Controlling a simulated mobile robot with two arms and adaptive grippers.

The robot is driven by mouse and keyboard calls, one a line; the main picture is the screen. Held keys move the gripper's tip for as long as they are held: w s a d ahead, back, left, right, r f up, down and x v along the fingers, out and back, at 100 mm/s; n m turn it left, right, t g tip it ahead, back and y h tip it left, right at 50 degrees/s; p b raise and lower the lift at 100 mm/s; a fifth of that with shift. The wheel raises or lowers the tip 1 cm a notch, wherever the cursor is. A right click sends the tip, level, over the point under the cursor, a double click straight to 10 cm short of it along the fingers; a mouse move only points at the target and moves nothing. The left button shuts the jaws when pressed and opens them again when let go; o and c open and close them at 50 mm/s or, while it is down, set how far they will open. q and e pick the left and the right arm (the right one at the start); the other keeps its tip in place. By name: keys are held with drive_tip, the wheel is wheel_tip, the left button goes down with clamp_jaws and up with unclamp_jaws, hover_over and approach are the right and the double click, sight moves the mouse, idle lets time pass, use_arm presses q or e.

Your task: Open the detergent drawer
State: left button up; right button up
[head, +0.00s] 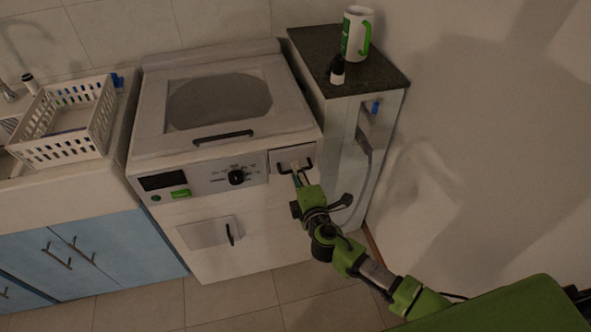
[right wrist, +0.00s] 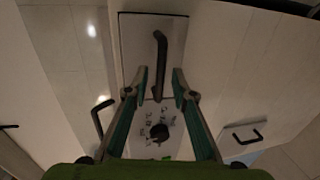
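The detergent drawer (head: 282,156) is at the upper right of the white washing machine's front (head: 255,245). Its face looks about flush with the panel. The dark bar handle (head: 281,170) is partly hidden by my right gripper in the head view. My right gripper (head: 298,178) is in front of the drawer. In the right wrist view, the drawer face (right wrist: 136,42) and the whole handle (right wrist: 161,55) show. My right gripper's fingers (right wrist: 161,72) are apart, with the handle between them and visible gaps on both sides. My left gripper is out of view.
A dial (head: 236,177) sits left of the drawer, and a lower flap (head: 205,232) has its own handle. The floor in front is clear.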

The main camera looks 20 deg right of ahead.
drive_tip(key=shift+x, duration=1)
